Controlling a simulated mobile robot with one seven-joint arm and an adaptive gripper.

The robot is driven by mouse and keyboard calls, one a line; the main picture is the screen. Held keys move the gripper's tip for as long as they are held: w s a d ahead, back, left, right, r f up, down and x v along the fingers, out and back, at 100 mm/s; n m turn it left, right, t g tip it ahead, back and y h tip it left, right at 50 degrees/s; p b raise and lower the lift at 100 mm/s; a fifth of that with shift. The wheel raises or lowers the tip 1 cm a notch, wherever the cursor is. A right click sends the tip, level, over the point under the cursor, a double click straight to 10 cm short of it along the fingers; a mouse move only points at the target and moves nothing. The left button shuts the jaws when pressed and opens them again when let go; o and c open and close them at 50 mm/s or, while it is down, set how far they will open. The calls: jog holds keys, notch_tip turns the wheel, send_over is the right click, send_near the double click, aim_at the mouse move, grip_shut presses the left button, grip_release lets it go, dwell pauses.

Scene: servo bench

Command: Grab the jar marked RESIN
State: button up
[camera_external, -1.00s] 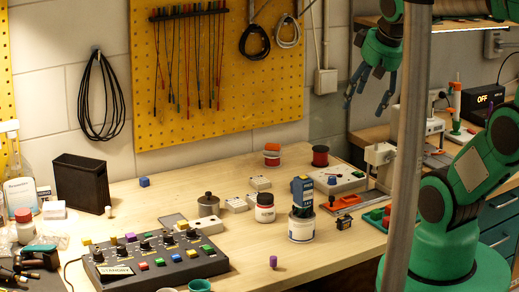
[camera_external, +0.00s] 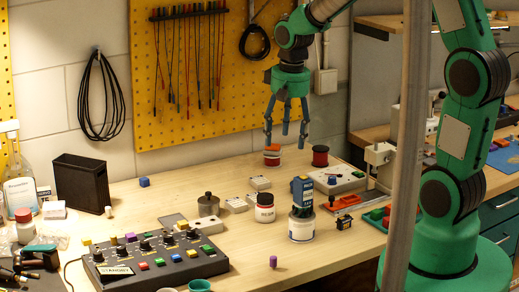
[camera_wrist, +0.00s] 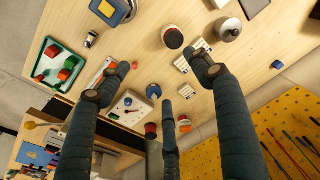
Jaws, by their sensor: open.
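A small white jar with a dark red lid (camera_external: 265,213) stands upright at the middle of the bench. It carries a label too small to read, so I cannot confirm RESIN. In the wrist view a round dark-topped jar with a red rim (camera_wrist: 173,38) is seen from above, near the top, beyond the fingertips. My gripper (camera_external: 286,138) hangs fingers down above the back of the bench, high over and slightly right of the jar.
A white can with a blue device (camera_external: 301,228) stands just right of the jar. A grey lidded pot (camera_external: 208,205) stands to its left. Red spools (camera_external: 320,156) sit behind. A button box (camera_external: 155,262) fills the front left. A grey post (camera_external: 402,150) crosses the right.

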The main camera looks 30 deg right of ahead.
jog(key=g, duration=0.1)
send_over(265, 208)
jog(key=w+d, duration=0.1)
jog(key=w, duration=0.1)
jog(key=f, duration=0.9)
jog(key=shift+d, duration=0.2)
jog(key=shift+f, duration=0.1)
jog(key=shift+f+b, duration=0.3)
jog(key=shift+f, duration=3.9)
jog(key=shift+f+b, duration=0.5)
jog(key=shift+f, duration=2.1)
jog(key=c, duration=1.4)
